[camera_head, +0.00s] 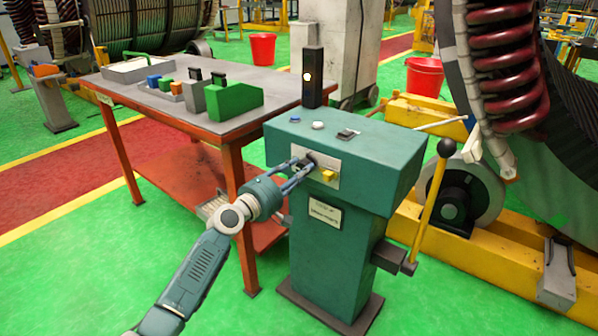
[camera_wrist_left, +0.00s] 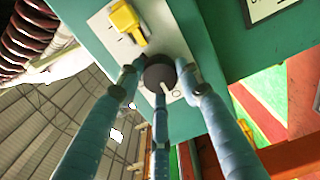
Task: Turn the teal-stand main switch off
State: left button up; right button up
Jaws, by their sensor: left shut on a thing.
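The teal stand (camera_head: 330,255) is a control pedestal with a pale switch plate on its front. A dark round knob (camera_wrist_left: 159,72) sits on this plate, partly covered by my fingers. Its white pointer line faces down in the left wrist view, a little left of a round mark (camera_wrist_left: 176,93) on the plate. My left gripper (camera_head: 303,166) is at the plate with its fingers closed around the knob. It also shows in the left wrist view (camera_wrist_left: 160,80). A yellow switch (camera_head: 327,175) sits beside the knob and shows in the left wrist view (camera_wrist_left: 127,20). My right gripper is not in view.
The stand's top has a blue button (camera_head: 295,119), a white button (camera_head: 318,125) and a dark tower with a lit lamp (camera_head: 307,77). A yellow lever (camera_head: 430,205) rises at its right side. An orange-framed workbench (camera_head: 150,101) stands close behind, left.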

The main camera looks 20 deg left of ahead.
pick_arm(q)
jog(key=shift+w+a+r, duration=0.1)
jog(key=shift+a+r, duration=0.2)
jog(key=shift+a, duration=0.15)
jog(key=o, duration=1.1)
jog(key=shift+o, duration=0.2)
jog(key=shift+f, duration=0.25)
jog(key=shift+s+f, duration=0.1)
jog(key=shift+s, duration=0.3)
jog(key=v, duration=1.1)
jog(key=shift+a, duration=0.15)
jog(key=shift+s, duration=0.1)
